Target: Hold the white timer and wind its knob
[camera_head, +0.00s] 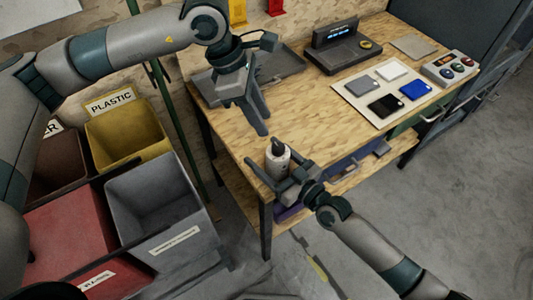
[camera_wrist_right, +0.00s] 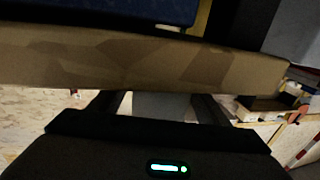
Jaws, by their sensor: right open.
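The white timer (camera_head: 279,162) stands upright near the workbench's left front corner, with its dark knob (camera_head: 277,146) on top. My right gripper (camera_head: 277,179) is open at the timer, its fingers reaching toward either side of the body. In the right wrist view, a pale shape that looks like the timer body (camera_wrist_right: 160,105) shows between the two dark fingers, with gaps on both sides. My left gripper (camera_head: 264,126) points down above the bench, just above and left of the knob and apart from it. Its fingertips overlap in the view, so their opening is unclear.
The wooden workbench (camera_head: 315,110) holds a dark tray (camera_head: 285,68), a device with a display (camera_head: 340,48), a white board (camera_head: 362,100) with coloured pieces, and a button box (camera_head: 450,68). Open bins (camera_head: 155,205) stand at the left. The bench edge (camera_wrist_right: 140,65) is close to my right wrist.

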